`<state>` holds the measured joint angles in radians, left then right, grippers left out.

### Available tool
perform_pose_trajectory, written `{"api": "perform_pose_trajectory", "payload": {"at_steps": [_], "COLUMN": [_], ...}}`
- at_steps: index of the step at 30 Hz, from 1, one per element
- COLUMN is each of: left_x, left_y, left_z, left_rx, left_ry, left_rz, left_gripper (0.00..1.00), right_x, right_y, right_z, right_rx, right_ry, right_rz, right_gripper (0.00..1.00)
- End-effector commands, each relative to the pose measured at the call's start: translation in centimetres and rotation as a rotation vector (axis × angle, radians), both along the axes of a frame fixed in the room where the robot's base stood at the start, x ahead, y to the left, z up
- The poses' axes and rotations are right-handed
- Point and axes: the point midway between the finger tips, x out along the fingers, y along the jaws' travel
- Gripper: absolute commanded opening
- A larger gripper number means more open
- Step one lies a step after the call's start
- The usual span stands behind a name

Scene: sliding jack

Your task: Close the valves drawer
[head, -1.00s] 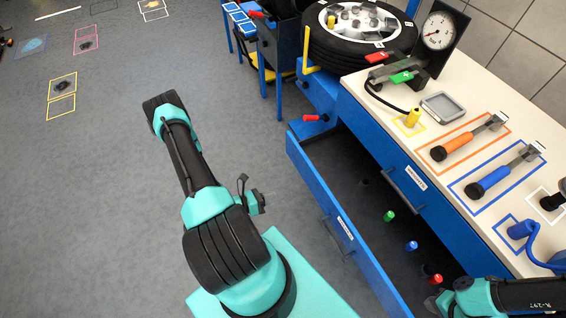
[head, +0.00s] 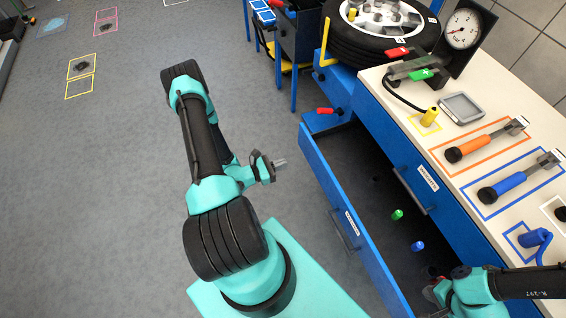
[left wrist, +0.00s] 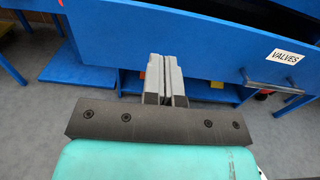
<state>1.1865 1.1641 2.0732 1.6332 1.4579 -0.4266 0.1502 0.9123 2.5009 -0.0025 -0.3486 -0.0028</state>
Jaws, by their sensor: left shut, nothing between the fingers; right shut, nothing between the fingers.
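The valves drawer (head: 338,200) stands pulled out from the blue workbench, its dark inside showing. Its bar handle (head: 343,231) is on the front, and the left wrist view shows its VALVES label and handle (left wrist: 278,84). Inside it are a green valve (head: 397,214) and a blue valve (head: 418,246); a red piece by my right arm is mostly hidden. My left gripper (head: 281,163) is shut and empty, left of the drawer front and apart from it; its fingers (left wrist: 165,62) point toward the blue front. My right gripper (head: 431,291) is shut, partly hidden, over the drawer's near end.
The benchtop (head: 445,145) holds an orange-handled tool (head: 475,145), a blue-handled tool (head: 510,180) and a gauge (head: 463,28). A tire (head: 375,35) stands at the back. A red handle (head: 328,111) sits beyond the drawer's far end. Floor left of the drawer is clear.

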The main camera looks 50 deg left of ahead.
Motion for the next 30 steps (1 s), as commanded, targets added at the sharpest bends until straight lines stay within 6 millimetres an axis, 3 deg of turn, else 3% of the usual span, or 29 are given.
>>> {"api": "perform_pose_trajectory", "payload": {"at_steps": [18, 24, 30], "left_x": [9.3, 10.9, 11.2], "left_y": [-3.5, -4.1, -4.1], "left_z": [0.0, 0.0, 0.0], "left_rx": [0.001, 0.0, -0.001], "left_ry": [-0.001, 0.0, 0.0], "left_rz": [-0.003, -0.001, 0.0], "left_gripper": [0.0, 0.0, 0.0], "right_x": [0.0, 0.0, 0.0], "right_y": [0.0, 0.0, 0.0], "right_z": [0.0, 0.0, 0.0], "right_rx": [0.0, 0.0, 0.0], "right_ry": [0.0, 0.0, 0.0], "right_rz": [0.0, 0.0, 0.0], "right_gripper": [0.0, 0.0, 0.0]}}
